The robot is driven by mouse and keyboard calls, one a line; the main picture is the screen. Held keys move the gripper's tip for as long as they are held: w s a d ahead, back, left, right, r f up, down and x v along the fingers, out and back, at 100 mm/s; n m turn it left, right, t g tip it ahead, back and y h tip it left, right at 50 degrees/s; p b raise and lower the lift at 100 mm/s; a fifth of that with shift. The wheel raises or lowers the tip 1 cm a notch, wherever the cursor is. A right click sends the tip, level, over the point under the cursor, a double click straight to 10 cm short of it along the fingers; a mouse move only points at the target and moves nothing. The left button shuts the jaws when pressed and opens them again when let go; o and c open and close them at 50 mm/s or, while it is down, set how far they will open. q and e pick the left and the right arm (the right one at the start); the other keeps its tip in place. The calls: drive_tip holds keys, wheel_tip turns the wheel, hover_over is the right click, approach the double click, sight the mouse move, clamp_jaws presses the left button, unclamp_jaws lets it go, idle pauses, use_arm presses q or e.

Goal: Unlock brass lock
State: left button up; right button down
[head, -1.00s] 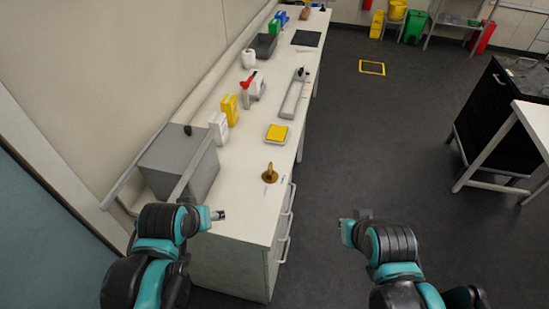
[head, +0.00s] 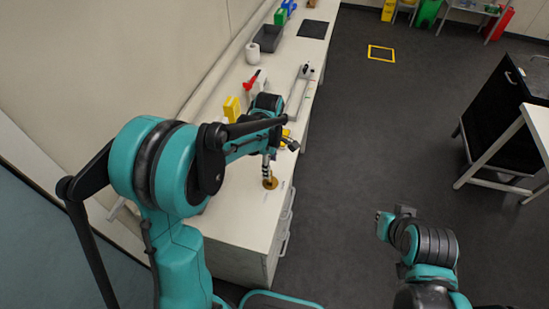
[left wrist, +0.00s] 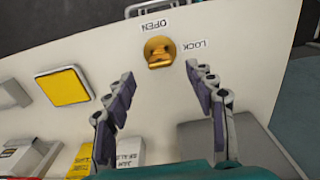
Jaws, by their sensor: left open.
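The brass lock (head: 270,184) is mounted on the white bench top near its front edge. In the left wrist view the lock (left wrist: 159,51) lies just beyond my fingertips, with an OPEN label (left wrist: 151,29) and a LOCK label (left wrist: 196,44) beside it. Which label its handle points to I cannot tell. My left gripper (head: 267,164) is over the lock, pointing down and partly covering it. In the wrist view its fingers (left wrist: 159,72) are spread apart with nothing between them. My right gripper (head: 384,224) is off to the right over the floor; its fingers are unclear.
A yellow-topped device (left wrist: 63,87) sits on the bench beside the lock. Boxes (head: 232,108), a red-handled item (head: 252,79), a grey tray (head: 268,38) and a dark mat (head: 313,29) stand further back. A grey box (left wrist: 215,136) lies on the wrist view's near side.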

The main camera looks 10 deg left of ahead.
use_arm(q)
wheel_tip(320, 180, down, 7)
drive_tip(key=shift+b, duration=0.75)
clamp_jaws()
